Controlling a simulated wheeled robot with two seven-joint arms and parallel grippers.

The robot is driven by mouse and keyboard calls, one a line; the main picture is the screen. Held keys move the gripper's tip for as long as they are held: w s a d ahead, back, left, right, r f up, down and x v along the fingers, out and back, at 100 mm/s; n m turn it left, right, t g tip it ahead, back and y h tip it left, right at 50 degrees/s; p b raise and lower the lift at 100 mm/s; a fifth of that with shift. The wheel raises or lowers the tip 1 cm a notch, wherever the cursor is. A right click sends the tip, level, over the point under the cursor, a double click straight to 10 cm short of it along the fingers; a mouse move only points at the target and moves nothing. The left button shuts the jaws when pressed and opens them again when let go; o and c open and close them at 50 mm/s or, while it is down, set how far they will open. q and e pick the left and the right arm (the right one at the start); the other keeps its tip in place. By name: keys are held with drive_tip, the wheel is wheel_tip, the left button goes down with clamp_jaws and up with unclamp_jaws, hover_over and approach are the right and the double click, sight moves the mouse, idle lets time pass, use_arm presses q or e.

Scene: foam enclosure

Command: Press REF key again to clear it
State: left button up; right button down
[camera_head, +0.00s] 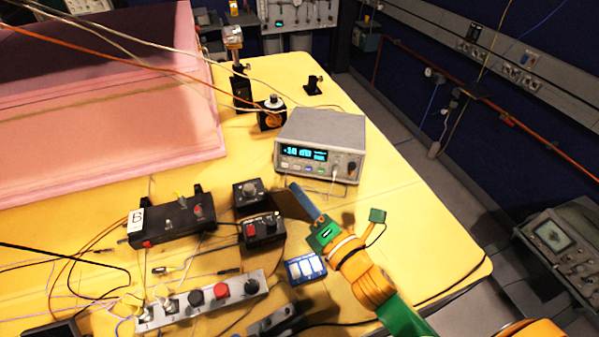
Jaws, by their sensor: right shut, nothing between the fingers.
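A grey bench meter (320,135) stands on the yellow table, its lit cyan display (304,153) showing what looks like "-16 dB" with small text beside it. A row of small keys (302,168) runs under the display, some pale, one blue and one green. Their labels are too small to read, so I cannot tell which is REF. My right gripper (292,187) comes in from the lower right, shut and empty. Its tips are just in front of and below the left keys, and I cannot tell whether they touch the meter. My left gripper is not in view.
Black control boxes (263,230) stand left of my right gripper. A pink foam enclosure (110,110) fills the upper left. Thin cables cross the table. The table right of the meter is clear.

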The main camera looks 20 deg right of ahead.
sight(309, 169)
drive_tip(key=f+b, duration=0.2)
drive_tip(key=f, duration=0.1)
drive_tip(key=shift+s+d+f, duration=0.1)
drive_tip(key=shift+s, duration=0.4)
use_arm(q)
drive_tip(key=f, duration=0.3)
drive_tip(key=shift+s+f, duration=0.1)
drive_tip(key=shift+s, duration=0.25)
use_arm(e)
drive_tip(key=shift+w, duration=0.25)
drive_tip(key=w+d, duration=0.1)
drive_tip(key=w, duration=0.1)
drive_tip(key=w+d+f+b, duration=0.1)
drive_tip(key=w, duration=0.1)
drive_tip(key=w+d+b, duration=0.1)
drive_tip(key=w, duration=0.1)
drive_tip(key=shift+w+d+f, duration=0.1)
drive_tip(key=shift+d+f, duration=0.15)
drive_tip(key=shift+d, duration=0.1)
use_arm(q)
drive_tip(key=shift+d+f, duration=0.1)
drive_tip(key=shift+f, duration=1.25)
use_arm(e)
drive_tip(key=shift+w+d, duration=0.35)
drive_tip(key=shift+w, duration=0.2)
